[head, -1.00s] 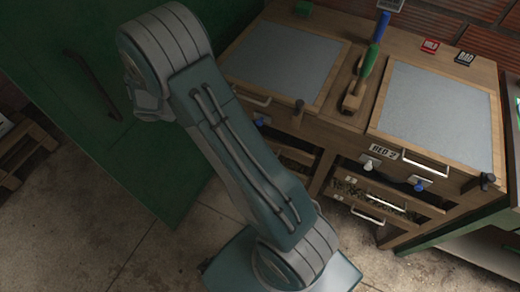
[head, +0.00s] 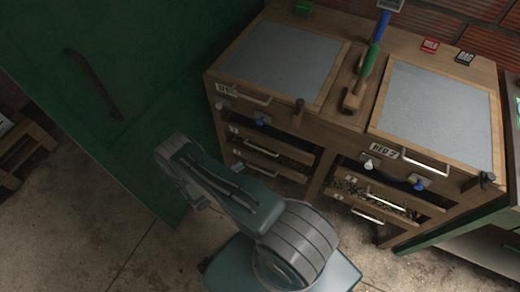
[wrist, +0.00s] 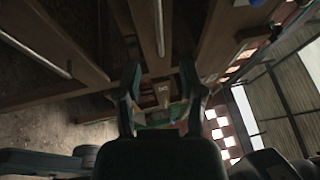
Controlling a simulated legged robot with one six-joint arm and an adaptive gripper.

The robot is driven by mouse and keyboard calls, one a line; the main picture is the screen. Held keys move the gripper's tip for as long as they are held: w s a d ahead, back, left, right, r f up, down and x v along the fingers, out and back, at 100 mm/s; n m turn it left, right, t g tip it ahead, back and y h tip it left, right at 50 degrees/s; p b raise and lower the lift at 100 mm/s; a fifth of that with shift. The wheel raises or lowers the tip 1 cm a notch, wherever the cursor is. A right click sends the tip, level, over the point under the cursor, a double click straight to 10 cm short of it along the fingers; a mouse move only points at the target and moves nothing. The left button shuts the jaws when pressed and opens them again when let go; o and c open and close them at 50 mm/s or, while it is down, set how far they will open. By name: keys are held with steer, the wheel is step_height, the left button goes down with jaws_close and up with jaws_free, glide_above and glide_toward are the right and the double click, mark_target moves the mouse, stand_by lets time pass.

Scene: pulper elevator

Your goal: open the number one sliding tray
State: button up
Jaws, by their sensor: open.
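In the head view the wooden cabinet (head: 318,150) has sliding trays in a left and a right column. In the left column, an upper tray handle (head: 262,151) and a lower one (head: 262,171) show, with small white labels too small to read. In the right column, an upper tray handle (head: 385,200) and a lower one (head: 368,216) show. My gripper (wrist: 160,78) is open in the wrist view, its fingers on either side of a small label on a wooden part. Silver handle bars (wrist: 160,25) run beyond it. I see nothing between the fingers. The head view does not clearly show my gripper.
Two grey panels (head: 284,60) top the cabinet, with a green-and-blue lever (head: 373,55) between them. Knobs (head: 260,121) stick out from its front. A large green door or panel (head: 110,90) stands at left.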

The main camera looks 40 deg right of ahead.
mark_target(260, 149)
steer(key=d, duration=0.3)
steer(key=d+r, duration=0.1)
steer(key=d, duration=0.6)
steer(key=shift+s+d+r, duration=0.15)
steer(key=shift+d+r, duration=0.1)
steer(key=shift+d, duration=0.1)
jaws_close()
